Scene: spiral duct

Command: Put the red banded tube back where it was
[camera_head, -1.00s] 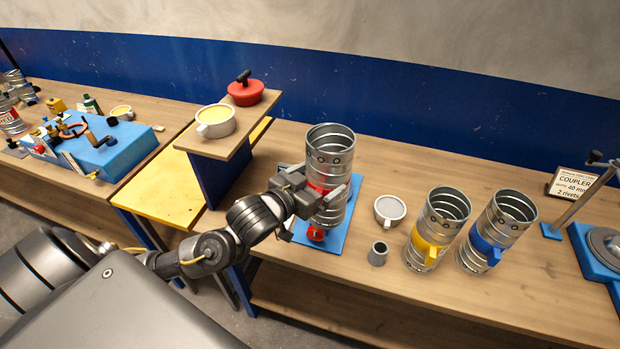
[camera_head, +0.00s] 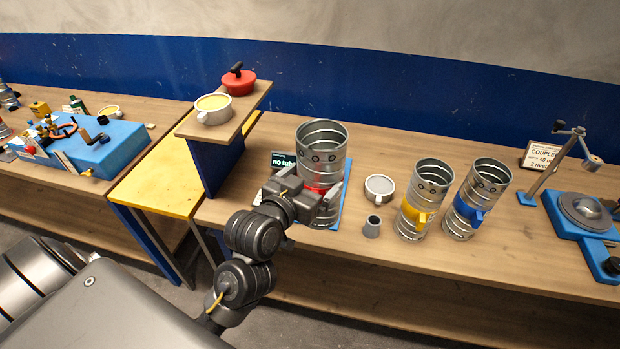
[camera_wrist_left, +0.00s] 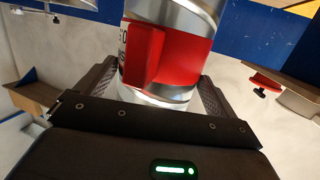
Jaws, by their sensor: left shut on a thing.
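The red banded tube (camera_head: 323,150) is a tall ribbed metal cylinder, upright at the blue pad (camera_head: 342,205) on the bench. My left gripper (camera_head: 318,192) is shut on it at the red band, coming from the front. In the left wrist view the red band with its tab (camera_wrist_left: 165,55) sits between the two fingers (camera_wrist_left: 160,95). A small dark display (camera_head: 284,160) behind the gripper reads "no tub", partly covered. My right gripper is out of view.
To the right stand a grey cup (camera_head: 379,188), a small grey cone (camera_head: 372,227), a yellow banded tube (camera_head: 426,200) and a blue banded tube (camera_head: 478,200). A raised shelf (camera_head: 240,122) with two pots is at left. The bench front between is clear.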

